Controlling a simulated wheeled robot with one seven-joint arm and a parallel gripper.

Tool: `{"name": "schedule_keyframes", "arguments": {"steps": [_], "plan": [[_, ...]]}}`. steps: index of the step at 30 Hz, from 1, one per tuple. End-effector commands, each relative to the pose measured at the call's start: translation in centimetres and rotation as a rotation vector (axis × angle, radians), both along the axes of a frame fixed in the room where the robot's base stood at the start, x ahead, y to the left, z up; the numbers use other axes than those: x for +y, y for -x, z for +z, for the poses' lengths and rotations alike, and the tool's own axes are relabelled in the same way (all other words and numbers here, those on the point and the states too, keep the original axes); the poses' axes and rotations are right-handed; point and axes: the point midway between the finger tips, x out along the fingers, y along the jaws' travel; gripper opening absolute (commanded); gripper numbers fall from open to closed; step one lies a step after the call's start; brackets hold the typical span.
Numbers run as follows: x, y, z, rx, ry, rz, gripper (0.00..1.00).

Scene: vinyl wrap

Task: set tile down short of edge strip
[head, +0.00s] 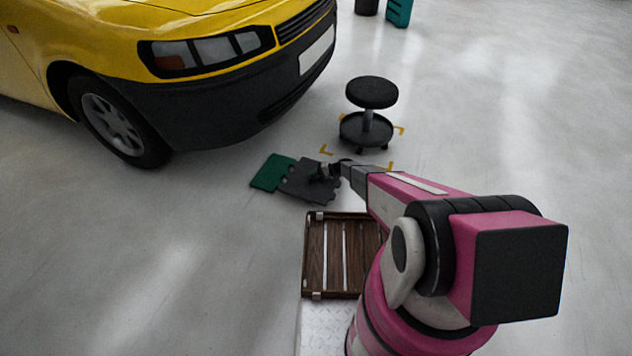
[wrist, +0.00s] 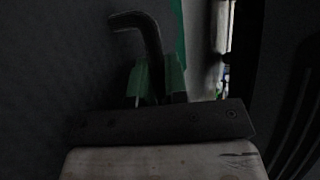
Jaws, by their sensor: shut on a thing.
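A dark grey tile (head: 300,186) with a notched, puzzle-like edge shows in the head view, low over or on the floor; I cannot tell which. In the dim wrist view, my green-tipped fingers (wrist: 159,80) close around the base of a dark bent handle (wrist: 142,32). The dark grey surface (wrist: 55,70) behind seems to be the tile. A thin green band (wrist: 179,35) shows beyond.
A yellow car (head: 215,70) stands at upper left, its front wheel near the green piece. A black stool (head: 371,94) stands behind the tile, among yellow floor marks (head: 326,151). A brown slatted rack (head: 332,255) is in front. Floor to the left is clear.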

Motion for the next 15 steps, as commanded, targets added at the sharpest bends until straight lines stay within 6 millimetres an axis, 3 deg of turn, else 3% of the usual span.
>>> {"name": "schedule_keyframes", "arguments": {"steps": [8, 15], "plan": [[-1.2, -0.2, -1.3, 0.001, -0.001, 0.000, 0.00], [-1.2, -0.3, -4.4, 0.000, -0.001, 0.000, 0.00]]}}
